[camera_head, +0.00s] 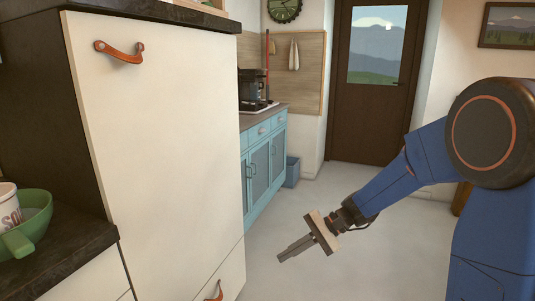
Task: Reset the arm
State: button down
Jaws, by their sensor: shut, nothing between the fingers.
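My arm (400,180) is blue with dark joints and reaches in from the right side of the view. My gripper (285,252) hangs over the open floor at the lower middle, pointing left and down. Its fingers are shut with nothing between them. It is apart from the cream cabinet front to its left.
A tall cream cabinet (165,130) with leather pulls (119,51) stands at left. A dark counter (70,250) holds a green bowl (35,222) and a white cup (8,205). Blue cabinets (262,165), a bin (292,172) and a door (366,110) are behind. The floor (350,220) is clear.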

jog(key=s+d+r+n+t+h, duration=0.3)
jog(key=s+d+n+h, duration=0.1)
jog(key=s+d, duration=0.7)
jog(key=s+d+r+n+t+h, duration=0.3)
jog(key=s+d+h, duration=0.4)
jog(key=s+d, duration=0.5)
jog(key=shift+s+r+n+t, duration=0.4)
jog(key=shift+s+r+n, duration=0.1)
jog(key=shift+s, duration=0.3)
jog(key=shift+a, duration=0.1)
